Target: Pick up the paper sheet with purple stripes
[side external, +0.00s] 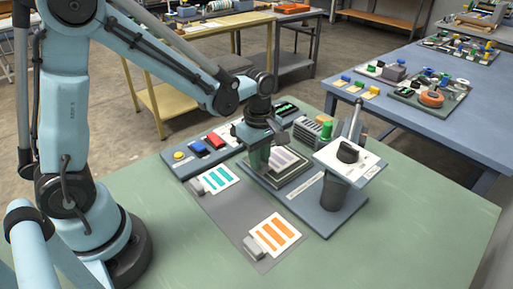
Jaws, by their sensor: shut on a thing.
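The paper sheet with purple stripes (285,158) shows as a pale sheet with faint purplish stripes, over a stacked grey plate (272,183) at the middle of the bench. My gripper (258,167) points down at the sheet's left edge and is shut on it. The gripper hides that edge, so the exact grip is not visible. I cannot tell whether the sheet touches the plate. A sheet with teal stripes (217,179) lies to the left, and a sheet with orange stripes (275,234) lies nearer the front, each with a grey block at its left end.
A pedestal with a white top, black knob and upright lever (349,153) stands close right of the plate. A control panel with blue and red buttons (206,145) lies behind left. A grey block with fins (312,128) stands behind. The green bench (400,235) is clear at front right.

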